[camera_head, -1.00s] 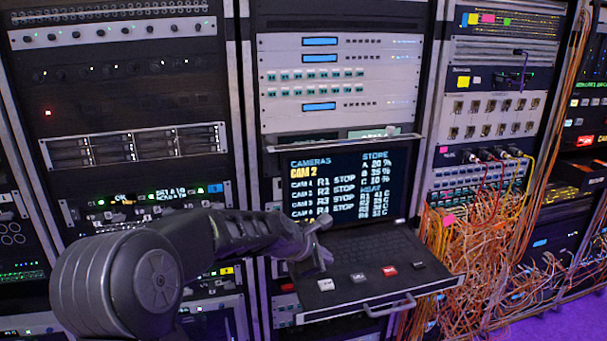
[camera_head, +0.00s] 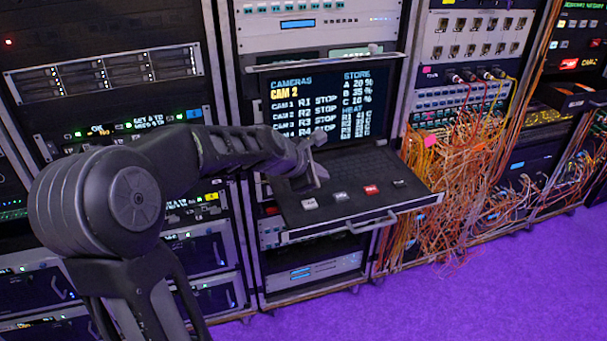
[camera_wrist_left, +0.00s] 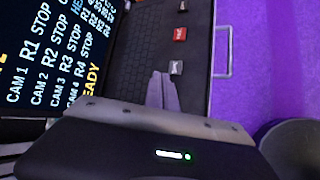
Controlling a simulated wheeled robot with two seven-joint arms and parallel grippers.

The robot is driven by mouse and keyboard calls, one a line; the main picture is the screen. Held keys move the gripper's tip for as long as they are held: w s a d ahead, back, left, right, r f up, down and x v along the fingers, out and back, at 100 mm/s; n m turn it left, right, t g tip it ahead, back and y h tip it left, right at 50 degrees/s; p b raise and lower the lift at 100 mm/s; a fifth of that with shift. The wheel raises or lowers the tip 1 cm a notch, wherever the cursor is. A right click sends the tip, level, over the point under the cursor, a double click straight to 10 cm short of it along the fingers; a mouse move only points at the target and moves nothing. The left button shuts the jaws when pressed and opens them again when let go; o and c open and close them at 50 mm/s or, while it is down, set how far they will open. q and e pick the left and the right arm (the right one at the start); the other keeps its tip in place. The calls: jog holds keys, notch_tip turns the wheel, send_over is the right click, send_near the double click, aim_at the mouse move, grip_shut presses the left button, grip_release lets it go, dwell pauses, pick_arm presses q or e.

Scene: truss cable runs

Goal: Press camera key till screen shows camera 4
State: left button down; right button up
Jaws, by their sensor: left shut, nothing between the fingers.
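The screen (camera_head: 325,105) shows "CAMERAS" with "CAM 2" in yellow, above rows for CAM 1 to CAM 4. It also shows in the wrist view (camera_wrist_left: 60,45). My left gripper (camera_head: 319,158) is shut and empty above the drawer's left part. Its fingers (camera_wrist_left: 162,88) hide the leftmost key in the wrist view; contact cannot be told.
The drawer's front handle (camera_head: 387,221) juts out. A tangle of orange cables (camera_head: 465,175) hangs from the rack to the right. Rack units (camera_head: 115,72) stand left of the screen. The purple floor (camera_head: 480,285) in front is clear.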

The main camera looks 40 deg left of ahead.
pick_arm(q)
notch_tip(320, 180, up, 2)
jog(key=d+m, duration=0.2)
jog(key=m, duration=0.2)
jog(key=m+y+b, duration=0.1)
jog(key=m+y, duration=0.1)
jog(key=m, duration=0.9)
send_over(308, 205)
jog(key=shift+s+r+m, duration=0.1)
jog(key=shift+r+m, duration=0.15)
jog(key=shift+m, duration=0.25)
pick_arm(e)
jog(key=shift+s+d+f, duration=0.15)
jog(key=shift+s+f, duration=0.05)
jog(key=shift+f, duration=0.85)
pick_arm(q)
jog(key=shift+d+f, duration=0.1)
jog(key=shift+f, duration=0.05)
pick_arm(e)
jog(key=shift+f, duration=0.1)
pick_arm(q)
notch_tip(308, 205, down, 8)
jog(key=b, duration=0.7)
jog(key=shift+f, duration=0.25)
pick_arm(e)
jog(key=f, duration=0.6)
jog(key=shift+w+a, duration=0.2)
jog(key=shift+w, duration=0.2)
jog(key=shift+r, duration=0.1)
